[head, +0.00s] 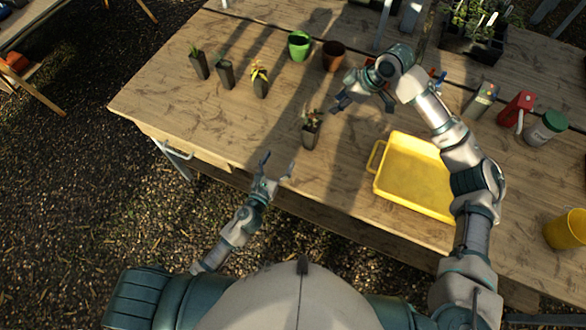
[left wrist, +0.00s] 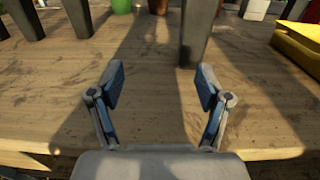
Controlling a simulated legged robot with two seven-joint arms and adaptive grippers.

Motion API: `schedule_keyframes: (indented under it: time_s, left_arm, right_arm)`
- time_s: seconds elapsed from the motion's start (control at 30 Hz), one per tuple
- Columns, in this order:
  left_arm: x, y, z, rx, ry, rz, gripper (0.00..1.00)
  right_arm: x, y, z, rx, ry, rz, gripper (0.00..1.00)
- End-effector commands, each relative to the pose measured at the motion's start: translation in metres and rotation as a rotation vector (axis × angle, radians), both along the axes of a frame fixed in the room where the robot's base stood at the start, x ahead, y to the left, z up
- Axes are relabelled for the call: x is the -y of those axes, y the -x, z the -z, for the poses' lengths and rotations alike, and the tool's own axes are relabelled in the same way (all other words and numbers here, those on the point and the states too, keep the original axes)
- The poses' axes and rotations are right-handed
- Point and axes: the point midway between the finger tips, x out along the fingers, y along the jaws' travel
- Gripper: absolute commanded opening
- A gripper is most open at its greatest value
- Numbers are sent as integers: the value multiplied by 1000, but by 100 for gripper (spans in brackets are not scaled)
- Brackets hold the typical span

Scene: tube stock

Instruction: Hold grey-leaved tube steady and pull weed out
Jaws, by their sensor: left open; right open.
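A dark square tube (head: 311,135) with small dull, reddish-tinged leaves stands upright near the middle of the table. Its leaves are too small to tell the weed apart. In the left wrist view the lower part of a dark tube (left wrist: 198,35) stands ahead, right of centre; its top is out of frame. My left gripper (head: 276,168) is open and empty at the table's front edge, in front of and left of that tube; its spread fingers also show in the left wrist view (left wrist: 160,82). My right gripper (head: 362,98) is open above the table, behind and right of the tube.
Three more tubes stand at the back left, one with a yellow plant (head: 260,78). A green pot (head: 299,46) and brown pot (head: 333,56) stand behind. A yellow tray (head: 379,186) lies at right, partly under my right arm. The front left tabletop is clear.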

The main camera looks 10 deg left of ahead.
Motion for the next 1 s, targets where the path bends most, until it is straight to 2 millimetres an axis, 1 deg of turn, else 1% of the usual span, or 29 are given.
schedule_keyframes:
  time_s: [0.03, 0.1, 0.2, 0.27, 0.37, 0.47, 0.67, 0.8, 1.0]
  left_arm:
    - [16, 9, -3, 0, 5, 21, 77]
    - [30, 18, -6, -1, 9, 41, 77]
    - [43, 26, -9, 0, 14, 60, 77]
    - [47, 26, -10, 0, 13, 64, 77]
    - [54, 19, -10, 1, 10, 66, 77]
    - [61, 3, -10, 2, 9, 65, 77]
    - [80, -37, -10, 1, 6, 65, 77]
    - [89, -66, -10, 1, 9, 65, 77]
    - [99, -103, -10, 0, 14, 64, 77]
  right_arm:
    - [-2, 0, 0, 0, 1, -1, 42]
    - [-4, 0, 0, 1, 3, -1, 42]
    - [-6, 0, -1, 1, 5, -2, 42]
    - [-6, 0, -1, 1, 4, -1, 42]
    - [-3, 0, 0, 0, 2, -2, 42]
    - [0, 0, 0, -1, 0, 0, 42]
    - [4, 0, 0, 0, -4, 0, 42]
    - [1, 0, 0, 1, -2, 0, 42]
    - [-4, 1, -1, 1, 2, -1, 42]
